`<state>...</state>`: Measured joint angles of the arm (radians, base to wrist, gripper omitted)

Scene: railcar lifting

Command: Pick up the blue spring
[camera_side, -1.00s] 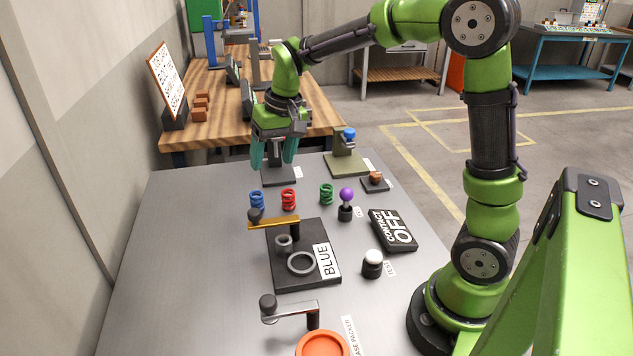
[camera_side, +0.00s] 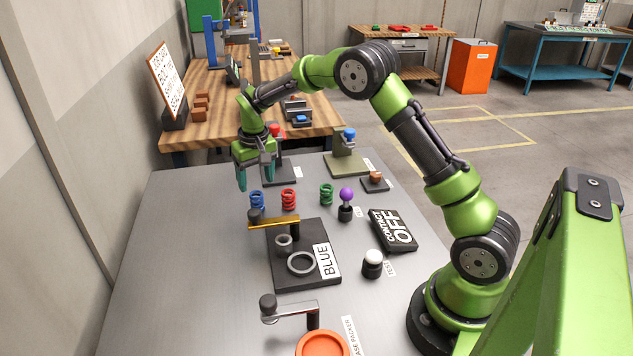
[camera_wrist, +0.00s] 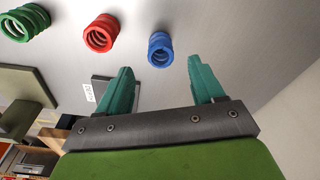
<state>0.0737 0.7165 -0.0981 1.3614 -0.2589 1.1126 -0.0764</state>
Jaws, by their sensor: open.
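The blue spring (camera_side: 257,200) stands upright on the grey table, leftmost of a row of springs. In the wrist view the blue spring (camera_wrist: 160,49) lies ahead of the gap between the fingertips. My gripper (camera_side: 256,186) is open and empty, with teal fingers pointing down, above and slightly behind the spring in the side view. In the wrist view my gripper (camera_wrist: 163,80) shows its two fingers spread apart. The fingers do not appear to touch the spring.
The red spring (camera_side: 288,199) and the green spring (camera_side: 327,194) stand to the right. A black fixture plate labelled BLUE (camera_side: 308,272), with a gold lever (camera_side: 274,223), is in front. A purple knob (camera_side: 346,195) is farther right. The table's left side is clear.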

